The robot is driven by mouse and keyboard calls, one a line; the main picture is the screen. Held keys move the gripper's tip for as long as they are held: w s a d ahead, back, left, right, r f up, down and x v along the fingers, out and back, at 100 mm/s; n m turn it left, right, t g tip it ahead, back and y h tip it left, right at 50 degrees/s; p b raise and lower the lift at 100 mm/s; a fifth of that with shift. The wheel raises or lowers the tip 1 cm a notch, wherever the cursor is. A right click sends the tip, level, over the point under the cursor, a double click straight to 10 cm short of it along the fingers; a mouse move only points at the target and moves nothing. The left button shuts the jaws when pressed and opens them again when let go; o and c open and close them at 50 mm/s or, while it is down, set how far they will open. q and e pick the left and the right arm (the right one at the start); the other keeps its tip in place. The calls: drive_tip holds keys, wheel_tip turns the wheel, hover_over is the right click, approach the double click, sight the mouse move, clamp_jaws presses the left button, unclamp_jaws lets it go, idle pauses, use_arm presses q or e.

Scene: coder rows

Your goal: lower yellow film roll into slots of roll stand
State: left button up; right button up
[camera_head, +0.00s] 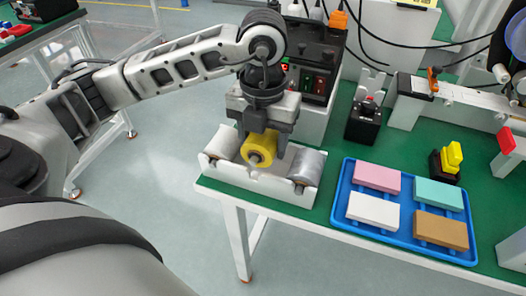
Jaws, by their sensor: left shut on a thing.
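The yellow film roll (262,149) is held in my left gripper (266,140), which points down over the roll stand. The white roll stand (255,180) sits at the near left corner of the green table. The yellow roll is at the middle of the stand, between a pale roll (224,141) on its left and a grey roll (306,164) on its right. I cannot tell whether the yellow roll touches the slots, as the gripper and the stand's front hide this. My right gripper is not in view.
A blue tray (341,222) with pink, teal, white and brown blocks lies right of the stand on the green table (330,145). A black device (318,60) with cables stands behind the stand. A small black box (363,122) and a yellow-topped item (451,157) stand further right.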

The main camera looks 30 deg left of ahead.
use_arm(q)
wheel_tip(320, 180, up, 6)
drive_tip(key=shift+f, duration=0.2)
drive_tip(key=shift+r+p, duration=2.2)
drive_tip(key=shift+r, duration=0.3)
